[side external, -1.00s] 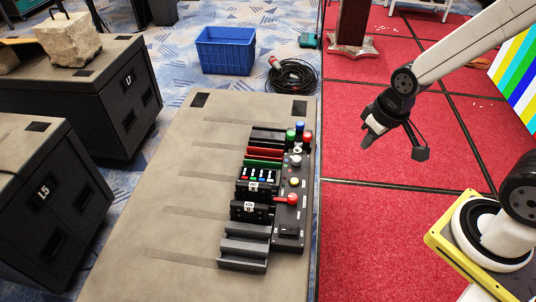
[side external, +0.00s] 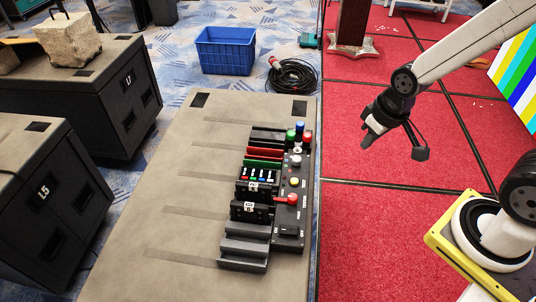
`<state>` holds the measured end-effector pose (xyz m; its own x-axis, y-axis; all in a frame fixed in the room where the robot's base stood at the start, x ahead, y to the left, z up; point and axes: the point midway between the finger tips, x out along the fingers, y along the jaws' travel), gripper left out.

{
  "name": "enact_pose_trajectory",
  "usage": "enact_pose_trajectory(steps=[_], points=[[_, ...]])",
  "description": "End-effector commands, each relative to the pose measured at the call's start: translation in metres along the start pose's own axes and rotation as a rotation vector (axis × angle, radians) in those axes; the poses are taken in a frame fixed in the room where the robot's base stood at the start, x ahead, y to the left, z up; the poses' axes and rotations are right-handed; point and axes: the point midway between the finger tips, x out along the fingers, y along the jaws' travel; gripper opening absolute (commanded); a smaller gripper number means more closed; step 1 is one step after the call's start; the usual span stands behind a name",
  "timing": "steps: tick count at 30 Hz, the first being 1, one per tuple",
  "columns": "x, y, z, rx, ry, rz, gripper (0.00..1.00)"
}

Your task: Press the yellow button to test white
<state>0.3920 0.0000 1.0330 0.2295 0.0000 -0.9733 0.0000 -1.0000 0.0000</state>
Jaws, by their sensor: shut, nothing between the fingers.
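The yellow button (side external: 295,182) is a small round knob on a black control panel (side external: 289,217) on the grey-brown table. Above it on the panel are a grey knob, a white button (side external: 298,151), and blue, green and red buttons. A red lever or knob (side external: 291,198) sits just below it. My gripper (side external: 367,137) is shut and empty, over the red carpet to the upper right of the panel, well apart from the yellow button. Its fingers point down and left. Part of the video wall (side external: 516,68) shows coloured stripes at the right edge.
Black modules and slotted rails (side external: 243,247) stand left of the panel on the table (side external: 150,235). A blue crate (side external: 225,50) and a coiled black cable (side external: 293,76) lie on the floor behind. Dark cases (side external: 90,95) stand at the left. The table's left part is clear.

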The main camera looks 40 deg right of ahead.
Motion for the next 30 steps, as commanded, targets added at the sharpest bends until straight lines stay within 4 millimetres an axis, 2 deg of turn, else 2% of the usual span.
enact_pose_trajectory(steps=[7,13,30], points=[[0.004,0.000,-0.005,0.012,0.015,0.003,0.00],[0.018,0.001,-0.021,0.048,0.062,0.007,0.00],[0.087,-0.012,-0.084,0.227,0.288,-0.081,0.00]])
